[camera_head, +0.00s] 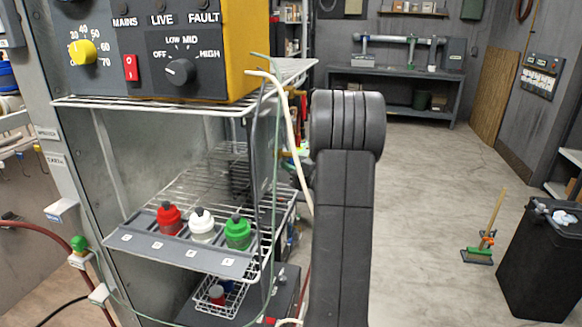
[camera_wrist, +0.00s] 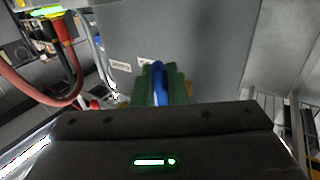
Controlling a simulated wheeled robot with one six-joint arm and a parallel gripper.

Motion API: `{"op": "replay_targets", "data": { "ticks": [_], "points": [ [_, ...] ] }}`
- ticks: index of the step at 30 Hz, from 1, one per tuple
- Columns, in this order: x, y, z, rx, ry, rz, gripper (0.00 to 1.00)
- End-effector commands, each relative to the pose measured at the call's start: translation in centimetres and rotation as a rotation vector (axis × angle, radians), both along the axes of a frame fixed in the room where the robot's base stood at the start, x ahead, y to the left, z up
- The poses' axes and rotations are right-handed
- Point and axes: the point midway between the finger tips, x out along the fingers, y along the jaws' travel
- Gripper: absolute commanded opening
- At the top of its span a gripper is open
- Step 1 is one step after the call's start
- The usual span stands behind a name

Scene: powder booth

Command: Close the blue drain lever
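In the wrist view, the blue drain lever (camera_wrist: 159,84) is a narrow blue bar that stands between the two dark green fingers of my gripper (camera_wrist: 159,70). The fingers sit close on both sides of it with almost no gap showing, so my gripper looks shut on it. The lever's base and pivot are hidden behind the black gripper body. In the head view, my dark arm rises right of the middle; neither the gripper nor the blue lever can be made out there.
A grey panel with small white labels (camera_wrist: 121,66) is behind the lever. A red hose (camera_wrist: 67,75) hangs at the left. In the head view, a wire shelf (camera_head: 180,262) holds red, white and green bottles.

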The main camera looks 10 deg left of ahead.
Motion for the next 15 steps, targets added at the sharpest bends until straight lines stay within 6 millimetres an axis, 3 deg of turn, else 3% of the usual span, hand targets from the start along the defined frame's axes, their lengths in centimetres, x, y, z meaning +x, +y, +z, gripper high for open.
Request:
{"op": "replay_targets", "data": {
  "ticks": [15],
  "points": [
    [0.5,-0.04,-0.73,-0.004,-0.133,0.0,0.0]
  ]
}}
